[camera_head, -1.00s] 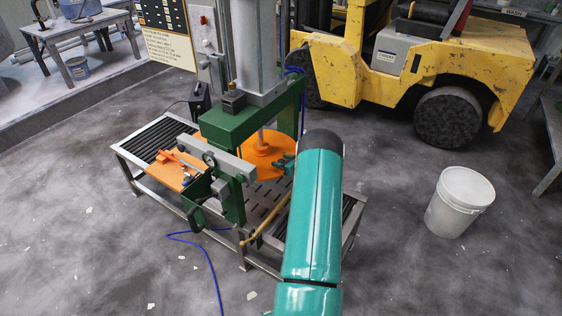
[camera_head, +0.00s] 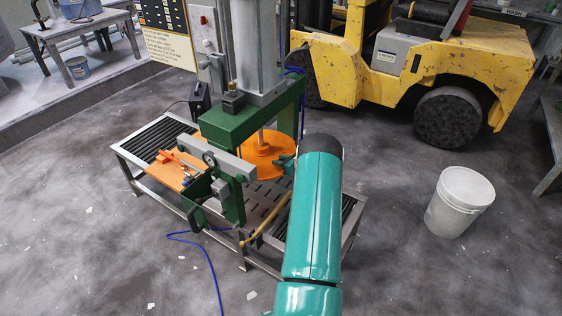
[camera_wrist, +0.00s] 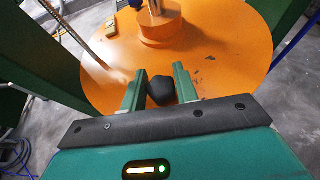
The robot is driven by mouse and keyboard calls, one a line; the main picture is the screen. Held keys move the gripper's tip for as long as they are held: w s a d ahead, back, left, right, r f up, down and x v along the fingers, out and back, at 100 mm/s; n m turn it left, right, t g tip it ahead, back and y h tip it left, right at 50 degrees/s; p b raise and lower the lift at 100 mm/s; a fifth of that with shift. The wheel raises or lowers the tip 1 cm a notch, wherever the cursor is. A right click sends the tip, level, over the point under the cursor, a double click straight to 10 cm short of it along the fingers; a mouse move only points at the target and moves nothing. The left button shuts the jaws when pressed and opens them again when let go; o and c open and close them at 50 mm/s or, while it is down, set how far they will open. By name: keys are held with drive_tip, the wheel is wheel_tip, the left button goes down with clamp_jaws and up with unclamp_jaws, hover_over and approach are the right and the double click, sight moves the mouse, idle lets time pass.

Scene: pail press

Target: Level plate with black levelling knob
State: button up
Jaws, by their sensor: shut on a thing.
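The orange plate (camera_head: 243,148) sits under the green press frame, around a grey vertical rod. In the wrist view the plate (camera_wrist: 215,65) fills the upper middle, with an orange hub (camera_wrist: 160,32) at its centre. The black levelling knob (camera_wrist: 161,90) is at the plate's near edge. My gripper (camera_wrist: 160,88) is shut on the knob, with one green finger on each side of it. In the head view my gripper (camera_head: 284,163) reaches the plate's right side, and the knob cannot be made out there.
The green press frame (camera_head: 235,122) stands close around the plate, over a roller conveyor (camera_head: 150,145). An orange board with tools (camera_head: 180,172) lies at left. A white pail (camera_head: 460,202) stands on the floor at right. A yellow forklift (camera_head: 420,60) is behind.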

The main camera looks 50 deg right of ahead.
drive_tip(key=shift+n+g+y, duration=0.4)
drive_tip(key=shift+n+y, duration=2.1)
drive_tip(key=shift+y, duration=0.3)
drive_tip(key=shift+y, duration=0.4)
drive_tip(key=o, duration=1)
drive_tip(key=shift+c, duration=0.2)
drive_tip(key=v, duration=1.4)
drive_tip(key=shift+r, duration=0.1)
